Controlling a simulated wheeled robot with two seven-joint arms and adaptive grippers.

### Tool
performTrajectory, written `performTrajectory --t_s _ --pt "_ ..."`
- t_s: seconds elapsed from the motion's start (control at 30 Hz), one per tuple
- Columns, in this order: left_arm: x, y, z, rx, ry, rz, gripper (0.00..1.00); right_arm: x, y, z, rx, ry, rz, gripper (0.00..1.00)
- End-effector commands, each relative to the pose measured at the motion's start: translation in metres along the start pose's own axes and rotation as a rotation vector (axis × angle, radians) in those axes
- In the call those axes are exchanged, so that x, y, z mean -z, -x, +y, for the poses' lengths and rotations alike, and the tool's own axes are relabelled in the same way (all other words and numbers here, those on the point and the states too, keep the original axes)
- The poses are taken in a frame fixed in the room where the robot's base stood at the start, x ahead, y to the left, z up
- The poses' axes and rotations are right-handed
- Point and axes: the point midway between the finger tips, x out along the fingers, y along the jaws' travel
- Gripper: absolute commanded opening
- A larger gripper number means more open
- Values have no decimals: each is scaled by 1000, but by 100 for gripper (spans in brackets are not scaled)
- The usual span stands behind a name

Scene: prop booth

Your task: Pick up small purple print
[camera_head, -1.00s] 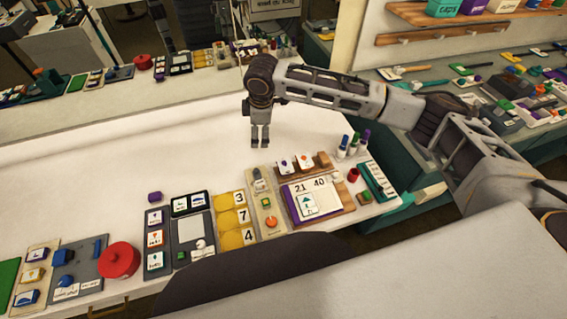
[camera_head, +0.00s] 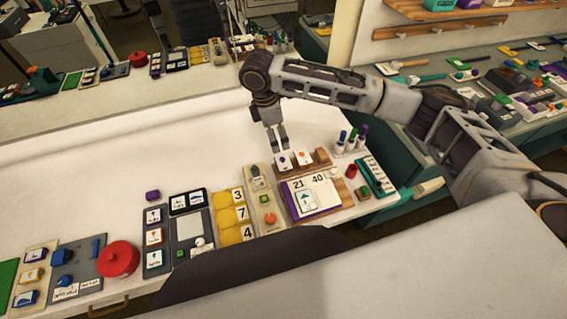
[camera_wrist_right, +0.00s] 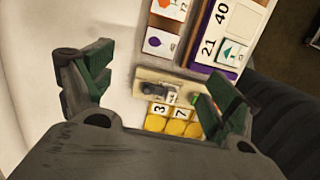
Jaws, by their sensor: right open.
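Two small white cards stand in a wooden rack (camera_head: 316,170). The left card (camera_head: 283,161) bears a small purple print, which also shows as a purple drop on a card in the right wrist view (camera_wrist_right: 157,42). The card beside it (camera_head: 303,157) bears an orange print. My right gripper (camera_head: 277,149) points down just behind the purple-print card, its fingertips close to the card's top in the head view. My left gripper is out of view.
Beside the rack are a calendar board (camera_head: 312,196), a beige panel (camera_head: 262,205) and yellow number tiles (camera_head: 230,216). Marker pens (camera_head: 353,138) stand to the right. A purple block (camera_head: 152,195) and red pot (camera_head: 119,260) lie left. The white table (camera_head: 110,165) behind is clear.

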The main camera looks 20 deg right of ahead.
Motion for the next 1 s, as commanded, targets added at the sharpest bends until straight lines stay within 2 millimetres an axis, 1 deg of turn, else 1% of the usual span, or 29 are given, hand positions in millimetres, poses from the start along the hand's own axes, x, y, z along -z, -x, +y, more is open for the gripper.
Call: performTrajectory --t_s 0.23,0.37,0.8,1.0 --pt "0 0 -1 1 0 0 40 0 -2 0 0 -1 0 89" --pt "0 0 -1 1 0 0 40 0 -10 0 0 -2 0 89" --pt "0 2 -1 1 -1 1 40 0 -66 0 1 -2 0 89" --pt "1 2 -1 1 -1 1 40 0 -83 0 0 -2 0 89"
